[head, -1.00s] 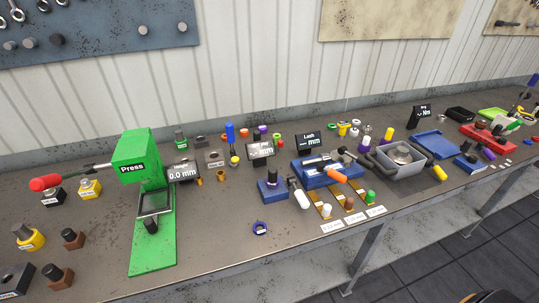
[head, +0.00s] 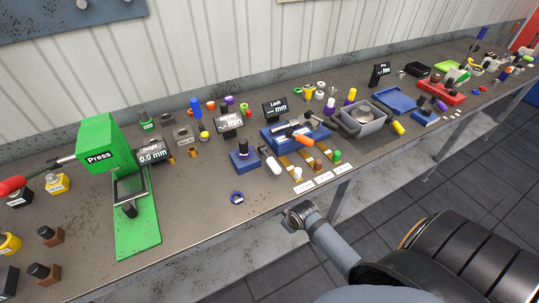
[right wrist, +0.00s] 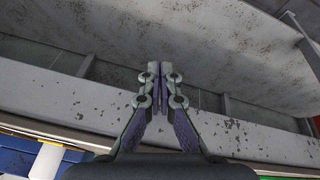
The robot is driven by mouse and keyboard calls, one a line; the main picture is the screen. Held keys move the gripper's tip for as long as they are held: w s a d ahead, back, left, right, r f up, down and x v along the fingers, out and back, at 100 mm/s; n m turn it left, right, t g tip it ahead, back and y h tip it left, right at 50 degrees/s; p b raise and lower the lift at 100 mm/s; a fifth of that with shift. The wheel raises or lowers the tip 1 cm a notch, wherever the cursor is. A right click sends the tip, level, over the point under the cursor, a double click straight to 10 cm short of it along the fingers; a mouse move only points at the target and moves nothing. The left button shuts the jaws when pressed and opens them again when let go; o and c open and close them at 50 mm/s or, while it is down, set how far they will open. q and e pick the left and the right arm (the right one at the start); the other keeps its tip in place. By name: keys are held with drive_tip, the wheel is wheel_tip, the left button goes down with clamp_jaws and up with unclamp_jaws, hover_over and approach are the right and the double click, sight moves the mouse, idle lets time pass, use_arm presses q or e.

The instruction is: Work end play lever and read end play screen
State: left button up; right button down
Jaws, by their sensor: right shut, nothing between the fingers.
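The small screen with an unclear first line and "mm" below (head: 229,122) stands on the bench behind a blue block fixture (head: 244,161) with a dark peg on top. I cannot read its title or a number on it. A lever with a white handle (head: 274,165) sits at the right side of that fixture. My right gripper (right wrist: 153,72) is shut and empty in the right wrist view, in front of the bench's pale edge. In the head view my right arm reaches in from the lower right, short of the bench front. My left gripper is not in view.
The green press (head: 130,195) and the height screen reading 0.0 mm (head: 152,151) stand to the left. The Lash screen (head: 275,107) and a blue fixture with an orange handle (head: 302,139) stand to the right.

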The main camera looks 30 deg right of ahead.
drive_tip(key=w+a+r+n+t+p, duration=0.1)
drive_tip(key=a+r+n, duration=0.15)
drive_tip(key=r, duration=1.35)
wheel_tip(320, 180, up, 11)
drive_tip(key=n+t+y, duration=0.2)
drive_tip(key=n+t, duration=0.2)
drive_tip(key=n, duration=0.2)
hover_over(271, 158)
drive_tip(key=shift+s+m, duration=0.1)
drive_tip(key=shift+m, duration=0.15)
drive_tip(key=shift+f, duration=0.1)
wheel_tip(271, 158, down, 8)
drive_tip(key=b, duration=0.6)
drive_tip(key=shift+b, duration=0.4)
drive_tip(key=shift+f, duration=0.3)
drive_tip(key=shift+f, duration=0.1)
